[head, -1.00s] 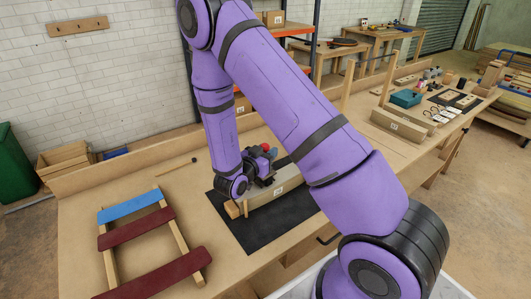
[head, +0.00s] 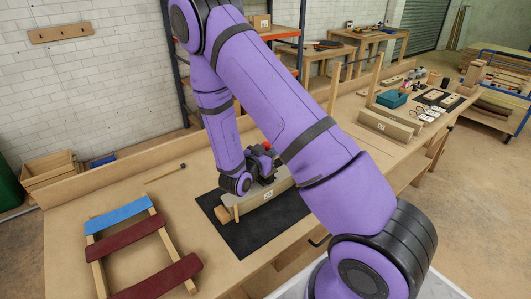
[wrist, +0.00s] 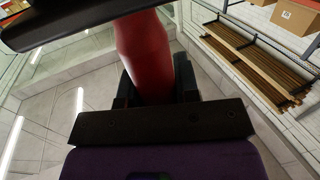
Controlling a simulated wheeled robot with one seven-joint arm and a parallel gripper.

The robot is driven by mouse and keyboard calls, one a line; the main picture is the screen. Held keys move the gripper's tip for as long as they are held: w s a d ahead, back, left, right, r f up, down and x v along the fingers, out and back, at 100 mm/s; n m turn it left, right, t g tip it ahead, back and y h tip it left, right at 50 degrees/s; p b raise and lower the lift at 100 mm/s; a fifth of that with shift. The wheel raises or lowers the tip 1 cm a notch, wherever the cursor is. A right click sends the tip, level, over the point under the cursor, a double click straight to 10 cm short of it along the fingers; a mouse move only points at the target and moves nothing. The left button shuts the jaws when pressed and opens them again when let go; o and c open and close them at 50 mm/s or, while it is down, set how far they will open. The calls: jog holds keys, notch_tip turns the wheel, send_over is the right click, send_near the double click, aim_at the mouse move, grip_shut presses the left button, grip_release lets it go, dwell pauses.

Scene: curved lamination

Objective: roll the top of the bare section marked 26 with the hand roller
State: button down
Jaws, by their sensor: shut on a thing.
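A pale curved section (head: 281,187) lies on a black mat (head: 245,239) at the front of the bench. A small white label is on its near side; its number is too small to read for sure. My gripper (head: 262,172) is over the top of this section, at its middle. In the wrist view my gripper (wrist: 155,92) is shut on the red handle (wrist: 143,55) of the hand roller. A dark part of the roller (wrist: 70,22) crosses the top left there. Whether the roller touches the section is hidden by my arm.
Another labelled section (head: 385,125) lies farther right on the bench. A frame with blue and dark red slats (head: 135,245) lies at the left. A thin stick (head: 165,173) lies behind it. A teal box (head: 391,99) and small items stand at the far right.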

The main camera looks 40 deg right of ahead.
jog(key=d, duration=0.7)
jog(key=shift+w+f, duration=0.2)
jog(key=shift+f, duration=0.05)
dwell(0.7)
jog(key=shift+d, duration=0.1)
jog(key=d, duration=0.6)
jog(key=shift+w+r, duration=0.25)
dwell(0.5)
jog(key=shift+a, duration=0.1)
notch_tip(320, 180, up, 7)
dwell(0.8)
dwell(0.4)
